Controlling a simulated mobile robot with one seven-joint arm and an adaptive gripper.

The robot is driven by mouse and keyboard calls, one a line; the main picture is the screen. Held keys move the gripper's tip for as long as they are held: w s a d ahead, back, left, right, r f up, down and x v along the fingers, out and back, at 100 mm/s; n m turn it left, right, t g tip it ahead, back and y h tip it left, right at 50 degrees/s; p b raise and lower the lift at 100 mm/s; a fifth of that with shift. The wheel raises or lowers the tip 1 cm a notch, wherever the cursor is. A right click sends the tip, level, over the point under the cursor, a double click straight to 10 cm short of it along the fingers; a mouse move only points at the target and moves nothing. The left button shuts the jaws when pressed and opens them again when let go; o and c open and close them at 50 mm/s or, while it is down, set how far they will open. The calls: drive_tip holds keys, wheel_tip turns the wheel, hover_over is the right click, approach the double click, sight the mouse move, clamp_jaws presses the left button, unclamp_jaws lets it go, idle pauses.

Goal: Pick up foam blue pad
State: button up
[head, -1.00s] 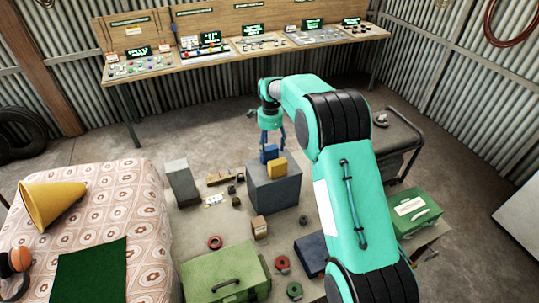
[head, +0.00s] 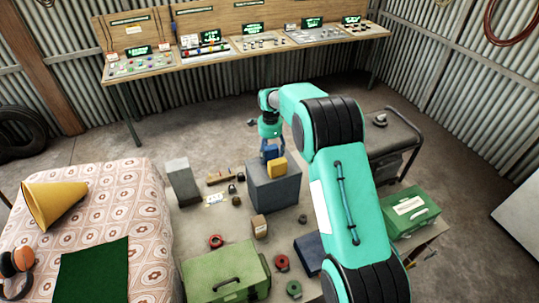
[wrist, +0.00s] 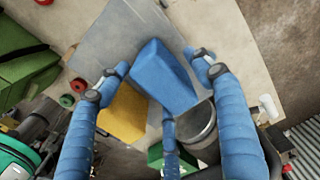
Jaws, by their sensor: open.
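The foam blue pad (head: 270,152) stands on top of a grey box (head: 262,190), just behind a yellow block (head: 278,169). My gripper (head: 271,147) points down over it and partly hides it in the head view. In the wrist view the blue pad (wrist: 163,76) lies between my blue fingers (wrist: 156,76), with one fingertip on each side. The fingers are open, with a gap visible on the left and right of the pad. The yellow block (wrist: 123,113) lies close beside the pad, near the left finger.
A tall grey block (head: 182,182) and several small items stand left of the box. A green toolbox (head: 226,276) sits in front, and another green case (head: 412,210) is at the right. A patterned bed (head: 135,200) is at the left; a workbench (head: 235,50) lines the back.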

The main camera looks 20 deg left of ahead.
drive_tip(key=c, duration=0.9)
drive_tip(key=shift+r+b, duration=0.9)
drive_tip(key=shift+r, duration=4.1)
